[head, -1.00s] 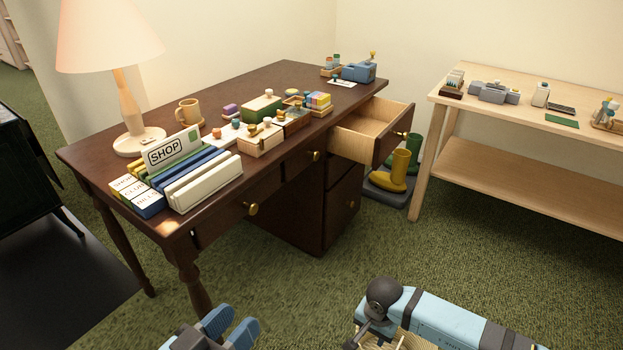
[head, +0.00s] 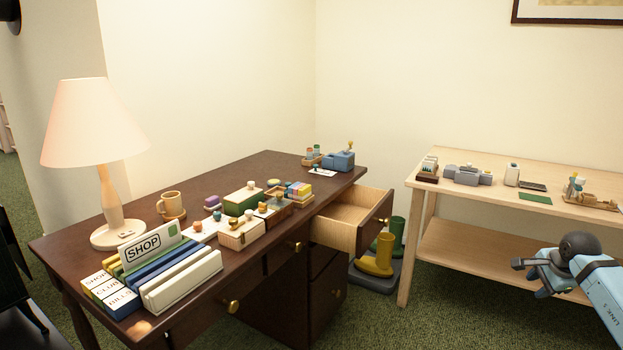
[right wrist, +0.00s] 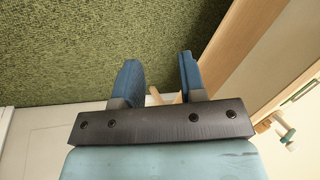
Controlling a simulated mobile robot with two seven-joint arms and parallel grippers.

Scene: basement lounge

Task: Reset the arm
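My right gripper (head: 530,268) is at the right of the head view, in front of the light wooden table (head: 445,160) and by its lower shelf. My light blue right arm (head: 604,290) comes in from the lower right corner. In the right wrist view its two blue fingers (right wrist: 160,72) stand apart, with carpet showing between them. A small beige shape (right wrist: 165,97) shows low between the fingers; I cannot tell what it is or whether it touches them. My left gripper is out of view.
The dark desk (head: 130,190) holds a lamp (head: 95,125), a mug (head: 171,203), file folders and small boxes. Its drawer (head: 350,220) hangs open towards the light table. Yellow boots (head: 376,257) and green ones stand between them. Carpet (head: 400,325) is clear in front.

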